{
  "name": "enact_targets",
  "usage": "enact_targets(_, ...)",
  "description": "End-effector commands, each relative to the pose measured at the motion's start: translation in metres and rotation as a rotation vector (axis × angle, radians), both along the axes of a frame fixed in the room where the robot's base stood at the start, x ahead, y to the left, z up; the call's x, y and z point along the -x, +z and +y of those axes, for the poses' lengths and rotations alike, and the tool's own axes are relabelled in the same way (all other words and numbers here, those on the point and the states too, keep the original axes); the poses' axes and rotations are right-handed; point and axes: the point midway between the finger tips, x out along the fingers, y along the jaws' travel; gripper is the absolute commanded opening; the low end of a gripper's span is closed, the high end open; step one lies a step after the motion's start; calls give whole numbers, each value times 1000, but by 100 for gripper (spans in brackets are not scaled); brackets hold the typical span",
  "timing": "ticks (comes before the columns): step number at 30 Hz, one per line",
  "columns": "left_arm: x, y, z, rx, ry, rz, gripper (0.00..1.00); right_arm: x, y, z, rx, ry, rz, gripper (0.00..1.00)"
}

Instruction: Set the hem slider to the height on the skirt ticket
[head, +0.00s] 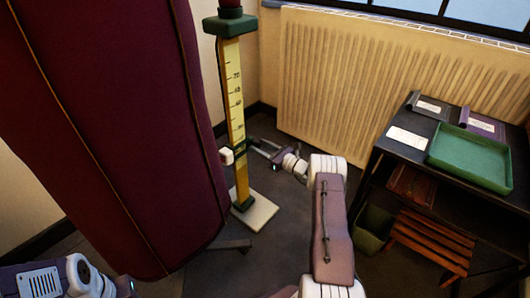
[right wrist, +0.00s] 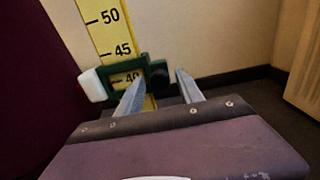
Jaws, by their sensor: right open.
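The yellow hem ruler (head: 234,92) stands upright on a white base, beside the dark red skirt (head: 110,130). The green hem slider (head: 240,148) sits low on it; in the right wrist view the slider (right wrist: 119,66) frames a window at about 40.
A dark desk (head: 383,143) at the right holds a green tray (head: 470,158) and labelled folders (head: 484,125). A wooden stool (head: 430,240) and a green bin (head: 371,229) stand below. A cream radiator (head: 340,85) lines the wall. Skirt fabric is close left of the ruler.

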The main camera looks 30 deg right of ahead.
Motion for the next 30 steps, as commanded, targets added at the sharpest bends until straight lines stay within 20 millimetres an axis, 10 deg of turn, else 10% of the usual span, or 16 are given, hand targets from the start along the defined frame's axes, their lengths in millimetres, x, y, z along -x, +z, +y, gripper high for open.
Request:
enact_targets(7, 0, 0, 0, 0, 0, 0, 36, 0, 1, 0, 0, 0, 0, 41)
enact_targets(12, 0, 0, 0, 0, 0, 0, 36, 0, 0, 0, 0, 0, 0, 0)
enact_targets(30, 0, 40, 0, 0, 0, 0, 36, 0, 50, 0, -1, -1, -2, 0)
